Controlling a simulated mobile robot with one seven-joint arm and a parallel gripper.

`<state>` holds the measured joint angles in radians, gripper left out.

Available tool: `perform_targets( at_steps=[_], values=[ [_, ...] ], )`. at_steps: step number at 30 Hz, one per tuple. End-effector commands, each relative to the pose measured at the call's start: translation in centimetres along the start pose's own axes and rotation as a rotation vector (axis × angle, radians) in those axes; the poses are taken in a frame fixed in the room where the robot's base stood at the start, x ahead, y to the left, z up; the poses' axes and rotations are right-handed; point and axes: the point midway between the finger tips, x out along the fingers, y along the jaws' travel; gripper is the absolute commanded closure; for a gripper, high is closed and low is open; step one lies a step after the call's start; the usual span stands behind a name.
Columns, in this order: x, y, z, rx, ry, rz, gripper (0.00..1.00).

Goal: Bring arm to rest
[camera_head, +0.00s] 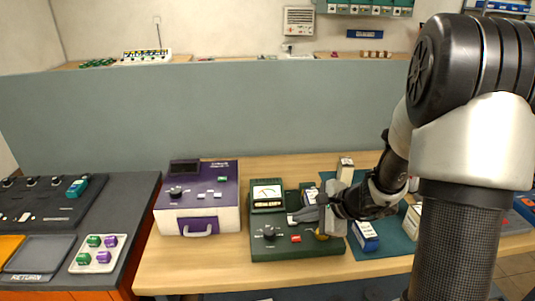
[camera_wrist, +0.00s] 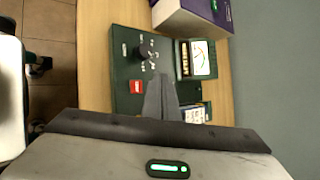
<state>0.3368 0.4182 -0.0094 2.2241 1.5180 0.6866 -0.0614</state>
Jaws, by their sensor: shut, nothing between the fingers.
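My arm reaches in from the right in the head view and is bent down over the wooden table (camera_head: 190,256). My gripper (camera_head: 292,218) is shut and empty, with its fingertips over the dark green tester (camera_head: 290,249). In the wrist view my gripper (camera_wrist: 160,82) shows its fingers together, pointing at the tester (camera_wrist: 124,72) with its dial, red button and meter. I cannot tell whether the fingertips touch the tester.
A purple and white device (camera_head: 198,199) stands left of the tester. A blue-and-white box (camera_head: 365,236) and other small boxes stand on a green mat (camera_head: 394,246) at right. A dark side bench (camera_head: 120,220) with a white tray (camera_head: 97,267) is at left. A grey-green partition (camera_head: 200,110) rises behind.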

Motion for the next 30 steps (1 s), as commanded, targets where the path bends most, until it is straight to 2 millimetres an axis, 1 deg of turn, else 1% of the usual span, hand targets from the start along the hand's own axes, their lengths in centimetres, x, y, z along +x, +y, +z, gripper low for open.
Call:
perform_targets(
  at_steps=[2,5,6,8,9,11,12,14,15,17,18,21,24,27,30],
  values=[
    [-0.9,-0.4,1.5,-0.054,-0.010,0.007,1.00],
    [-3.4,-0.5,5.2,-0.211,-0.034,0.040,1.00],
    [-4.8,-0.4,7.1,-0.302,-0.043,0.059,1.00],
    [-7.3,0.1,10.1,-0.454,-0.055,0.095,1.00],
    [-9.0,0.7,11.8,-0.563,-0.056,0.122,1.00],
    [-11.5,1.8,14.0,-0.721,-0.052,0.166,1.00],
    [-13.2,2.6,15.1,-0.825,-0.042,0.195,1.00],
    [-15.8,3.8,16.4,-0.977,-0.020,0.239,1.00],
    [-17.5,4.5,16.9,-1.077,0.002,0.269,1.00],
    [-20.0,5.5,17.4,-1.219,0.044,0.312,1.00],
    [-21.6,6.1,17.5,-1.306,0.077,0.341,1.00],
    [-25.1,7.0,17.2,-1.488,0.165,0.403,1.00],
    [-27.7,7.4,16.7,-1.610,0.247,0.448,1.00],
    [-29.2,7.5,16.2,-1.678,0.302,0.478,1.00],
    [-29.9,7.5,16.0,-1.706,0.327,0.493,1.00]
  ],
)
